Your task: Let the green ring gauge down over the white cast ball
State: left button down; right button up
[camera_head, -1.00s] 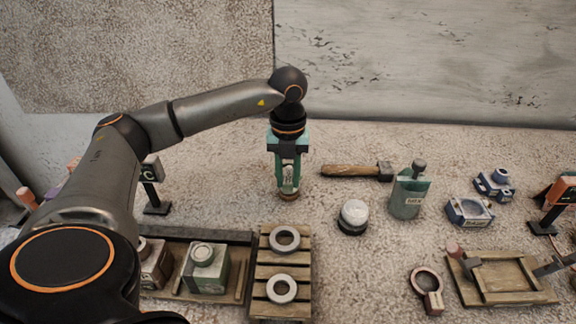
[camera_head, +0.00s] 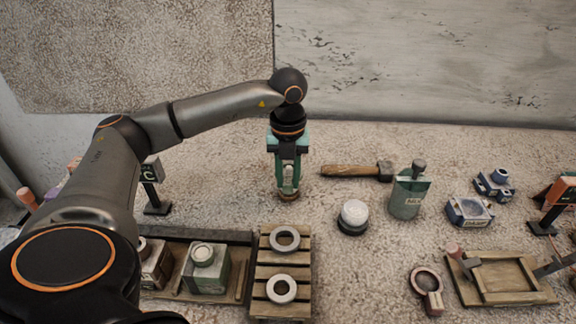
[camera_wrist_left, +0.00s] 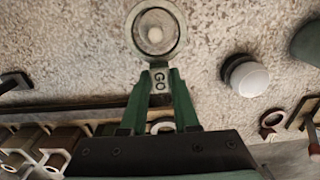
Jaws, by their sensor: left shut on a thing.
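My left gripper (camera_head: 288,190) points down at the middle of the ground, its fingers shut on the handle of the green ring gauge. In the left wrist view, the gauge (camera_wrist_left: 160,84) shows a "GO" mark on its handle, and its round ring lies beyond the fingertips. A pale round shape with a bright spot shows inside the ring; I cannot tell what it is or how high the ring is. A brownish round edge shows under the fingertips in the head view. A white ball (camera_head: 354,212) sits on a dark base, right of the gripper and apart from it; it also shows in the wrist view (camera_wrist_left: 249,80).
A wooden-handled hammer (camera_head: 352,171) and a green container (camera_head: 407,195) lie to the right. A slatted pallet (camera_head: 268,257) with two grey rings stands in front. A black stand (camera_head: 156,207) is at left. Blue blocks and a wooden frame (camera_head: 498,298) are farther right.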

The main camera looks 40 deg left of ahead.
pick_arm(q)
jog(key=shift+f+b, duration=1.8)
jog(key=shift+f, duration=0.85)
pick_arm(e)
jog(key=shift+f, duration=1.8)
pick_arm(q)
jog(key=shift+r+p, duration=2.35)
jog(key=shift+r, duration=0.45)
jog(key=shift+r+p, duration=2.2)
jog(key=shift+r, duration=0.55)
pick_arm(e)
notch_tip(320, 180, up, 9)
